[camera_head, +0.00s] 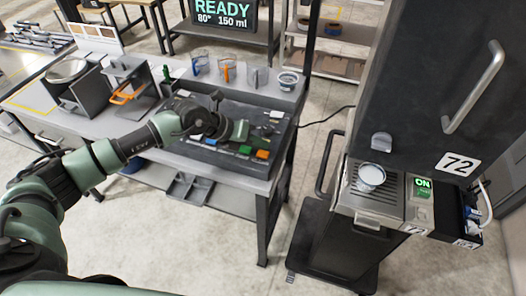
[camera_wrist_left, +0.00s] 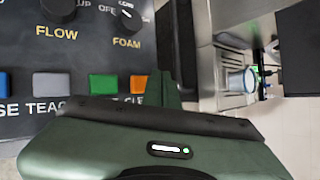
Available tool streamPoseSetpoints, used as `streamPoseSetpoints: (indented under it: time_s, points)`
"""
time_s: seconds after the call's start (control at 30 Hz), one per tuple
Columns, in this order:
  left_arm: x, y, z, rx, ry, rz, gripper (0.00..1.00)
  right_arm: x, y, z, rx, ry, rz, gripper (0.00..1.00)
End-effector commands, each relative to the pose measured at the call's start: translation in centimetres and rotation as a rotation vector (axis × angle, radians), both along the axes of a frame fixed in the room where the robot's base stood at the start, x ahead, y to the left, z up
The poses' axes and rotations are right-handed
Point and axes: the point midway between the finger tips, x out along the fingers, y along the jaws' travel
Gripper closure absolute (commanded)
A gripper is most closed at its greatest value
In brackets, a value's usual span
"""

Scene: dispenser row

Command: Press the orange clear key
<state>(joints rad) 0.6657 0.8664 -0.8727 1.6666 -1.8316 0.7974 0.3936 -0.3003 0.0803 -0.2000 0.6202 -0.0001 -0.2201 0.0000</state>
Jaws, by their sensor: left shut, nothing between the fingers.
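The orange clear key (camera_head: 263,154) is at the front right end of the key row on the dark control panel (camera_head: 276,131). In the left wrist view the orange key (camera_wrist_left: 138,84) shows just left of my finger, its lower part and label partly covered by my gripper. My left gripper (camera_head: 240,130) is shut and empty, over the panel, behind and left of the orange key in the head view. In the wrist view its finger (camera_wrist_left: 174,88) lies beside the key. I cannot tell whether it touches the panel. My right gripper is not in view.
A green key (camera_head: 245,149) is next to the orange one. FLOW (camera_wrist_left: 58,8) and FOAM (camera_wrist_left: 127,18) knobs stand behind the keys. Several cups (camera_head: 228,70) line the table's back. A machine marked 72 (camera_head: 420,100), with a cup on its tray, stands right, beyond a gap.

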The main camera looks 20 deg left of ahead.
Motion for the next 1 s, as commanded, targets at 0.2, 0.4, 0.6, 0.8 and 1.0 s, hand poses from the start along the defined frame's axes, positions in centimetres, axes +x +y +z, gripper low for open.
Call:
streamPoseSetpoints:
  time_s: [0.2, 0.4, 0.6, 0.8, 1.0]
  points:
    - [0.0, 0.0, 2.7, 0.0, -0.002, 0.0, 1.0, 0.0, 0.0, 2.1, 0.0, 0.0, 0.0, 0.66]
    - [0.0, 0.0, 4.4, 0.0, -0.002, 0.0, 1.0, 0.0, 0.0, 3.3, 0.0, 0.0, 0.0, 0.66]
    - [0.0, 0.0, 4.4, 0.0, -0.001, 0.001, 1.0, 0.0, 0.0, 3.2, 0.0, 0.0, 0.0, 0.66]
    - [0.0, 0.0, 4.3, 0.0, -0.001, 0.001, 1.0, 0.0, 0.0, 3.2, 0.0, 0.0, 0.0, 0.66]
    - [-0.1, -0.6, 4.5, -0.022, -0.005, -0.004, 1.0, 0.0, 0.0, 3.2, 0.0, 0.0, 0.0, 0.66]
